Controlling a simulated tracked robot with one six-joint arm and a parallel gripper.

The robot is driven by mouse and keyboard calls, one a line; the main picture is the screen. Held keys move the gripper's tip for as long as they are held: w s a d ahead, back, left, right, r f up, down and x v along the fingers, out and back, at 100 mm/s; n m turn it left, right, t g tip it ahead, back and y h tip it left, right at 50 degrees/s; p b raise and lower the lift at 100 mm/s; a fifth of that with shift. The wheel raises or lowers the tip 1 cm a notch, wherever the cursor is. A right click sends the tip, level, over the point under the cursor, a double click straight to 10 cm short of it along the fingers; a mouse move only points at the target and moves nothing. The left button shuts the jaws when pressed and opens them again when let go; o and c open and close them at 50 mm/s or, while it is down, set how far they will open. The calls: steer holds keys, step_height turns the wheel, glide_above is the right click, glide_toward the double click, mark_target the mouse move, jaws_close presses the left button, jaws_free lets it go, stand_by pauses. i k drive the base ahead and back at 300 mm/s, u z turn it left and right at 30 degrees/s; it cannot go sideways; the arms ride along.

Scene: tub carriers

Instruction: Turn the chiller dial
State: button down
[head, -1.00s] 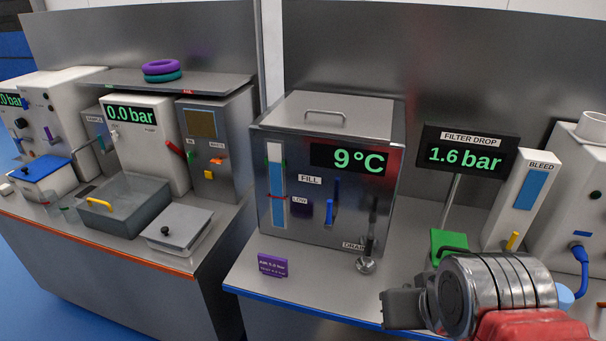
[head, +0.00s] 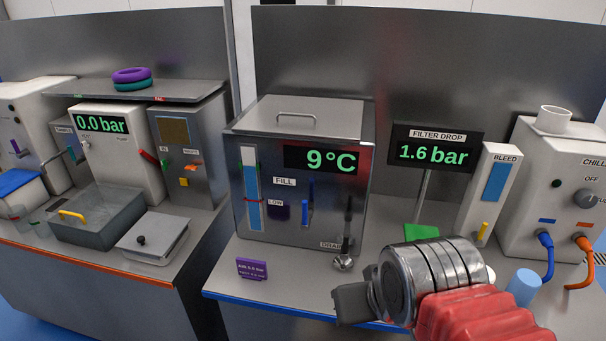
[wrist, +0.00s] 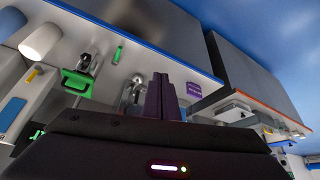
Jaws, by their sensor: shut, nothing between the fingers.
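The chiller (head: 555,190) is a white box at the right edge of the head view, partly cut off by the frame. My gripper (head: 350,303) is in front of the bench, left of and apart from the chiller, below the steel tank's drain. In the wrist view the dark fingers of my gripper (wrist: 163,98) are together with nothing between them. I cannot make out the dial in the wrist view.
A blue hose (head: 545,255) and an orange hose (head: 581,262) come from the chiller's front. A light blue cylinder (head: 524,287) stands before it. The bleed unit (head: 490,195) and filter drop display (head: 434,148) stand left of it. The steel tank (head: 300,180) reads 9 °C.

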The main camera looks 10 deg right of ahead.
mark_target(585, 199)
steer(key=u, duration=1.25)
steer(key=k, duration=1.35)
steer(key=z, duration=1.15)
